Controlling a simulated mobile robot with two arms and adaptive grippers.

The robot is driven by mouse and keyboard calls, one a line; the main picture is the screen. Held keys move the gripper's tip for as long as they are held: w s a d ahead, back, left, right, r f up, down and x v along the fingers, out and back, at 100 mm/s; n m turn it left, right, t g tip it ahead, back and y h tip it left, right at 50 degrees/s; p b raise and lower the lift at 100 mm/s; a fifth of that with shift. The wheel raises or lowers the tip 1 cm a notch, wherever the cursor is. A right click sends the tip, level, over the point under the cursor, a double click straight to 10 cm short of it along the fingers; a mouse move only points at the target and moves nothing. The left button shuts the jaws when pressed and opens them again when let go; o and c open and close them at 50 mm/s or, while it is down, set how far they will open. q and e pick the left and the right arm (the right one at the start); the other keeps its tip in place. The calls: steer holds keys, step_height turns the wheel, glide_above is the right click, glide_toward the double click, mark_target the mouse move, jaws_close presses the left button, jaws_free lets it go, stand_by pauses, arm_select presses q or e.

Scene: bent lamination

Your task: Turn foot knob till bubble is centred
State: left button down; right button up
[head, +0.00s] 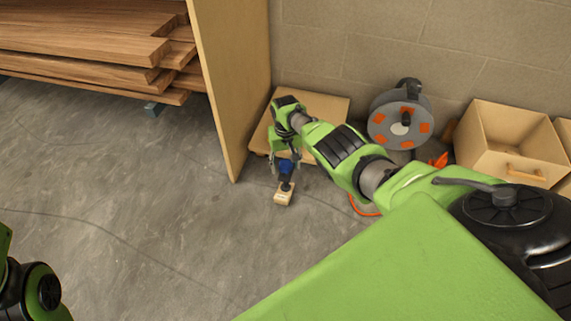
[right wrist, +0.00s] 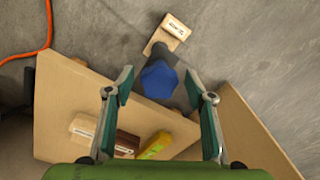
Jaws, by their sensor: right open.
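The blue foot knob (right wrist: 160,82) sits between the fingertips of my right gripper (right wrist: 158,73) in the right wrist view. A gap shows on both sides, and the fingers are open. The knob is on a dark stem over a small labelled wooden block (right wrist: 169,34). In the head view the knob (head: 286,167) is partly covered by my right gripper (head: 286,158), with the block (head: 284,197) in front on the floor. A yellow-green level (right wrist: 154,145) lies on the plywood board (right wrist: 75,85); its bubble is too small to read. My left gripper is outside the view.
A pale labelled block (right wrist: 84,128) and a brown block (right wrist: 125,143) are on the board. A tall plywood panel (head: 230,70) stands left of my right arm. A cable reel (head: 390,105) and a wooden box (head: 478,150) stand by the wall. Floor at left is clear.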

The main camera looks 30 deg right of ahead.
mark_target(285, 166)
steer(key=shift+r, duration=0.15)
step_height(285, 166, up, 12)
stand_by(0.6)
steer(key=shift+s+a+f, duration=0.1)
steer(key=shift+f, duration=0.1)
